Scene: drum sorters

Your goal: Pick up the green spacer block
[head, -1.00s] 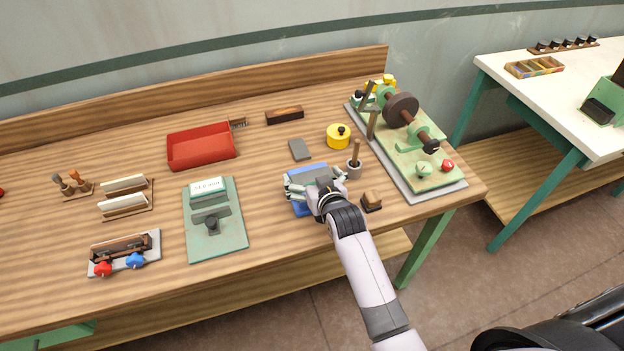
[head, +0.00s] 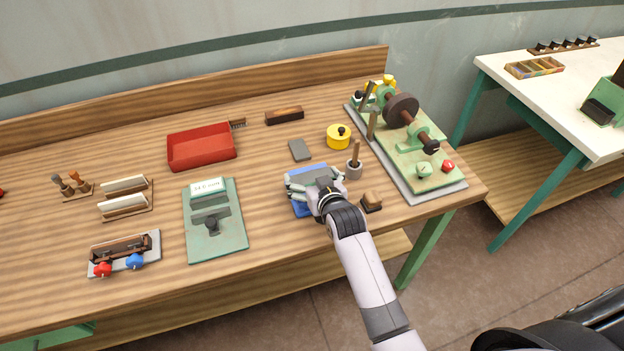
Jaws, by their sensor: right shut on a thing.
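My right gripper (head: 308,187) is over a blue tray (head: 296,209) near the front right of the wooden bench. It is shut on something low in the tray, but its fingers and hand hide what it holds. Pale grey-green pieces show in the tray beside the fingers. I cannot make out a separate green spacer block there. My left gripper is not in view.
A grey cup with a wooden-handled tool (head: 354,167) and a small brown block (head: 371,201) stand close right of the hand. A green drum machine (head: 425,165) is farther right. A green scale-like device (head: 213,237) and a red tray (head: 203,150) are left.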

